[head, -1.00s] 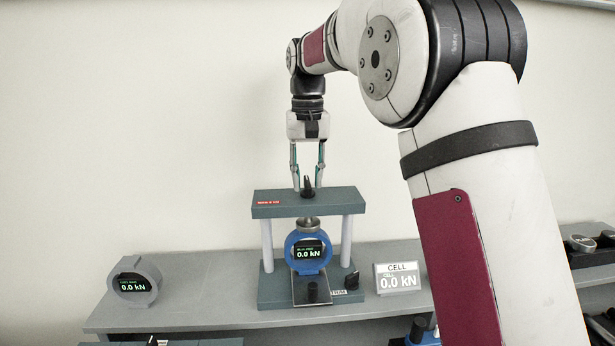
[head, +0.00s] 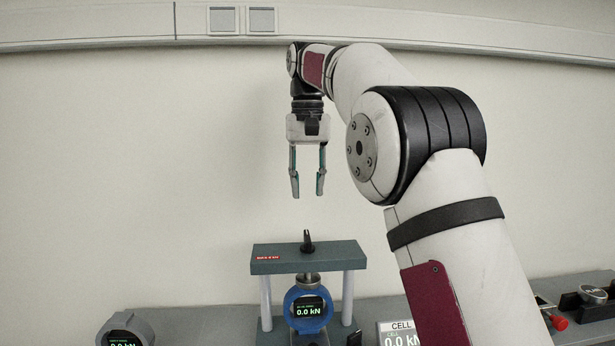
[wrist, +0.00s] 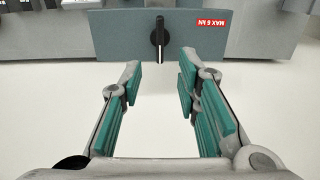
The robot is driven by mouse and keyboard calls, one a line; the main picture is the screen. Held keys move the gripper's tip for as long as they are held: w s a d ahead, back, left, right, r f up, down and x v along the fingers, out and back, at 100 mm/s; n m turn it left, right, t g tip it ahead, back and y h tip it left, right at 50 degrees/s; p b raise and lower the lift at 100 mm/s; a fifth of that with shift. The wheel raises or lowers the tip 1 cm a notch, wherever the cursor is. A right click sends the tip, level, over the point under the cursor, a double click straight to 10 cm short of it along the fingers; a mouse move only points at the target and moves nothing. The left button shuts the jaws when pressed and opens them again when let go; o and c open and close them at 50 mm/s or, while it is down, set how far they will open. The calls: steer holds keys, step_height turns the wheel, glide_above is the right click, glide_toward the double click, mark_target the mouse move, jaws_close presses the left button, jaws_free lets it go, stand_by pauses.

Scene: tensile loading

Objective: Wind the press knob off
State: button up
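The press knob (head: 307,241) is a small black knob with a pointer on top of the press's grey crossbeam (head: 330,256). In the wrist view the knob (wrist: 159,38) shows at the top middle, beyond the fingertips, with a white mark on its pointer. My gripper (head: 308,196) hangs pointing down above the knob, clear of it, with its fingers apart and nothing between them. Under the crossbeam a blue ring load cell (head: 290,303) reads 0.0 kN. The base of the press is cut off below the head view.
A grey ring gauge (head: 108,326) stands on the bench at lower left. A white CELL display (head: 395,328) stands right of the press. A red-knobbed item (head: 558,322) and dark blocks sit at far right. The wall behind my gripper is bare.

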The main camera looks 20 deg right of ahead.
steer(key=shift+r, duration=0.75)
steer(key=shift+s, duration=0.1)
steer(key=s+t, duration=0.3)
steer(key=s, duration=1.1)
steer(key=s+f+n+t, duration=0.2)
steer(key=s+f, duration=1.3)
steer(key=s, duration=0.4)
steer(key=shift+s, duration=0.35)
